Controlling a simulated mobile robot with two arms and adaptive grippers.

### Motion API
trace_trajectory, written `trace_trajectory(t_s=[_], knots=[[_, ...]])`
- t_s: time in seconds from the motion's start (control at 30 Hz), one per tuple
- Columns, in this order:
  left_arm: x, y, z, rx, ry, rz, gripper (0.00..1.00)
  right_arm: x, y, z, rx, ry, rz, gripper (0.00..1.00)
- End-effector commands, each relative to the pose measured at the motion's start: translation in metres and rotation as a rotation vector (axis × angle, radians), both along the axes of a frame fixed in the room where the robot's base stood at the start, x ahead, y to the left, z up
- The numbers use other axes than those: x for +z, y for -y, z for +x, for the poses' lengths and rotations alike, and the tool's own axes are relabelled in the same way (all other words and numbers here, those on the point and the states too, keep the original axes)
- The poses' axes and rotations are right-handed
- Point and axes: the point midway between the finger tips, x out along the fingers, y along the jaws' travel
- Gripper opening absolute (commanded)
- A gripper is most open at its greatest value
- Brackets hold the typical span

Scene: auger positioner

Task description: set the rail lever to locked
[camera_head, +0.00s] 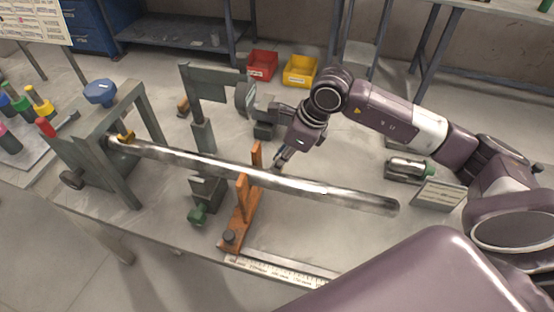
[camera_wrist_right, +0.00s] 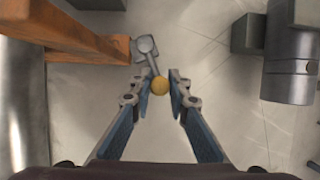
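The rail lever (camera_wrist_right: 147,49) shows in the right wrist view as a short grey arm on a square block at the end of an orange beam. Its yellow ball knob (camera_wrist_right: 159,87) is between my right gripper's fingertips (camera_wrist_right: 160,76), with thin gaps seeming to remain on both sides. In the head view, my right gripper (camera_head: 279,160) points down just behind the orange support (camera_head: 240,215) and the long metal tube (camera_head: 330,194). The lever cannot be made out there. A ruler-like rail scale (camera_head: 275,269) lies along the table's front. My left gripper is out of view.
The tube runs from a grey frame (camera_head: 121,188) across the orange support, close to my right gripper. A grey post with a cylinder (camera_head: 245,98) stands behind. Red (camera_head: 262,65) and yellow (camera_head: 300,70) bins sit farther back. A metal canister (camera_head: 408,168) lies to the right.

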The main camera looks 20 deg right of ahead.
Motion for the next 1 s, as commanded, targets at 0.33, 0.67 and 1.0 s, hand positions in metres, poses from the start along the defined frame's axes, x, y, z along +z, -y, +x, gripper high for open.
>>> trace_trajectory(t_s=[0.33, 0.67, 1.0], knots=[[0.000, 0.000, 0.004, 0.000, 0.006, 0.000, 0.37, 0.001, 0.000, 0.000, 0.000, 0.001, 0.000, 0.23], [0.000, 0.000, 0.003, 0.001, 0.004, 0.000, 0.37, 0.046, 0.015, -0.011, -0.001, 0.006, -0.002, 0.23], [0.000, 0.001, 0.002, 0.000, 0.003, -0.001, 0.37, 0.102, 0.032, -0.027, -0.001, 0.003, 0.000, 0.23]])
